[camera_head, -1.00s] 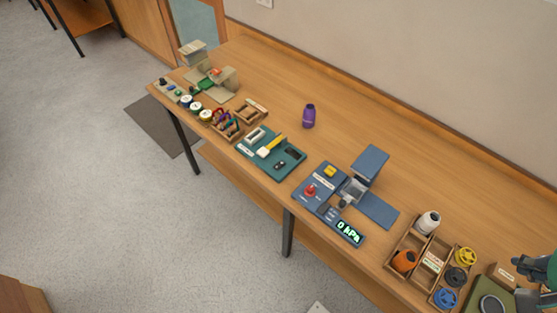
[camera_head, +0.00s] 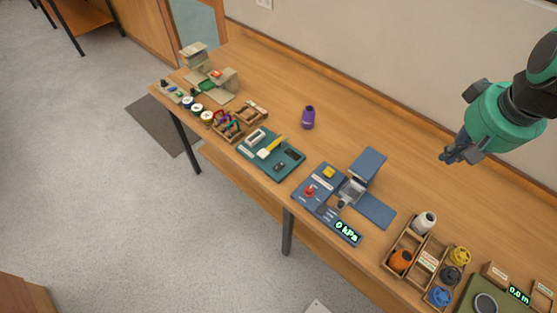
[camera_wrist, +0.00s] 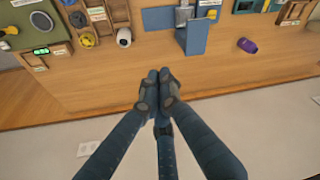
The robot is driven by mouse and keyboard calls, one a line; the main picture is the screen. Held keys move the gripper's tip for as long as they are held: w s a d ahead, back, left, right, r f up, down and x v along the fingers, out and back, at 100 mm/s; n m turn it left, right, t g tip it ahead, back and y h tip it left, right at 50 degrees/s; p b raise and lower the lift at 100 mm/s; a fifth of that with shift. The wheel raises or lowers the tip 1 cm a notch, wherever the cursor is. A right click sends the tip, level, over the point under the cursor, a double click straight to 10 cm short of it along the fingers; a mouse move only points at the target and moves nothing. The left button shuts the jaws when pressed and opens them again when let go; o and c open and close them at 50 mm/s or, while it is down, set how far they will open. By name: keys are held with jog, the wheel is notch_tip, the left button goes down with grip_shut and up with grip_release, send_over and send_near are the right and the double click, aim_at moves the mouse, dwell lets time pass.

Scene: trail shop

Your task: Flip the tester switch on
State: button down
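The tester is a blue panel (camera_head: 323,183) in the middle of the bench in the head view. It carries a red switch (camera_head: 309,191), a yellow part (camera_head: 328,172) and a display (camera_head: 346,230) reading 0 kPa. The switch's position is too small to tell. A blue upright box (camera_head: 368,163) stands at its back. My gripper (camera_head: 450,157) is raised over the back of the bench, to the right of the tester and apart from it. In the wrist view my gripper's fingertips (camera_wrist: 159,75) are together and empty. The blue tester box (camera_wrist: 192,38) shows beyond them.
A teal board (camera_head: 272,155) with small tools lies to the left. The back strip of the bench (camera_head: 365,112) is clear.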

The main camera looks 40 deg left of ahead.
jog(key=w+a+f+n+g+p, duration=0.1)
jog(key=w+a+f+n, duration=0.2)
jog(key=a, duration=0.8)
jog(key=n+g+h+p, duration=0.2)
jog(key=n+g+p, duration=0.1)
jog(key=n, duration=0.5)
send_over(277, 167)
jog(key=w, duration=0.3)
notch_tip(277, 167, down, 22)
jog(key=shift+r, duration=0.25)
jog(key=shift+s+d, duration=0.1)
jog(key=shift+s, duration=0.05)
jog(key=f, duration=0.4)
jog(key=s+f, duration=0.1)
jog(key=f, duration=0.4)
jog(key=s+f, duration=0.1)
jog(key=f, duration=0.3)
jog(key=shift+f+b, duration=0.3)
jog(key=shift+f, duration=0.1)
jog(key=shift+s, duration=0.1)
